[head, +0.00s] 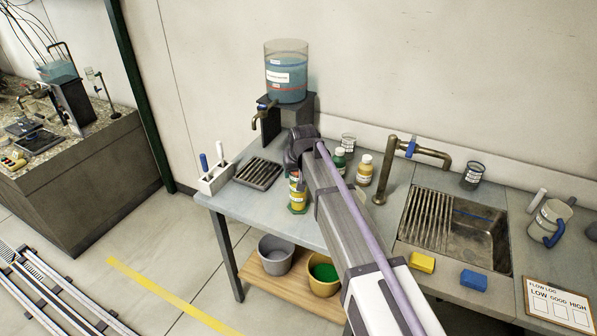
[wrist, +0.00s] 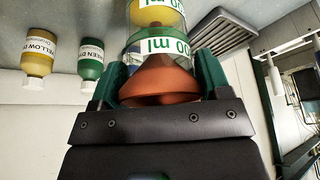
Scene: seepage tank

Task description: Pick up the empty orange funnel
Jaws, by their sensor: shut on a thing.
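The orange funnel (wrist: 155,82) is in the wrist view, between the green fingers of my gripper (wrist: 157,72), which is shut on it. Its wide end faces my gripper and its narrow end points at a clear vessel (wrist: 156,44) with green "00 ml" lettering and yellow contents. I cannot tell whether the funnel's stem is inside the vessel or touches it. In the head view the yellow vessel (head: 298,198) stands on the grey table below my wrist. My arm and wrist mostly hide the funnel there.
A yellow dye bottle (head: 364,170) and a green dye bottle (head: 339,161) stand right of my wrist. A slotted black tray (head: 258,173) lies to the left. A blue-water tank (head: 286,88) stands behind. A brass tap (head: 384,165) and sink (head: 483,238) are to the right.

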